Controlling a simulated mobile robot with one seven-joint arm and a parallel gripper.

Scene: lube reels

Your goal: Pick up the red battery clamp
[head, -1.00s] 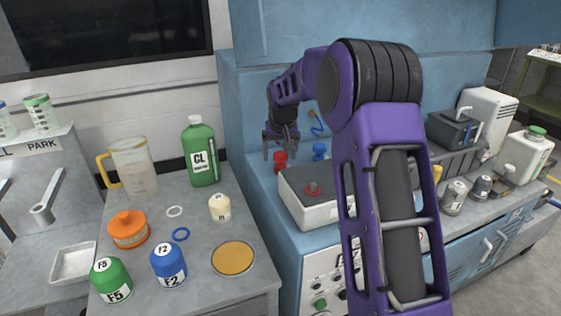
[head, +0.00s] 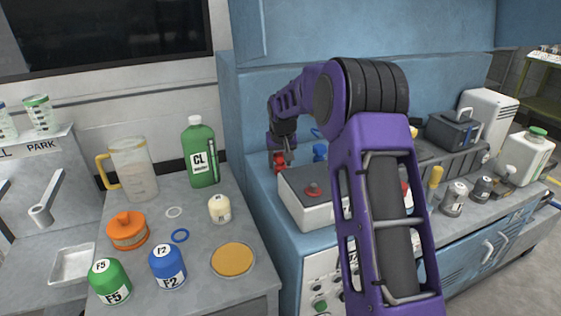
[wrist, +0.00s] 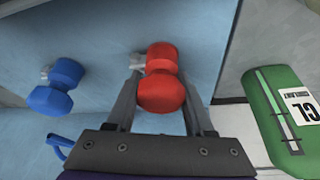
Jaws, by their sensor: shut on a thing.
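My gripper is shut on the red clamp. I cannot tell that the clamp is lifted off the surface. A blue clamp (wrist: 57,87) stands to the left of it in the wrist view, and it also shows to the right of my gripper in the head view (head: 320,151).
A white battery (head: 305,207) with a red terminal stands close in front of the clamps. A green CL bottle (head: 200,152) stands to the left on the grey table, and it also shows in the wrist view (wrist: 275,112). A blue cabinet wall (head: 300,80) rises behind.

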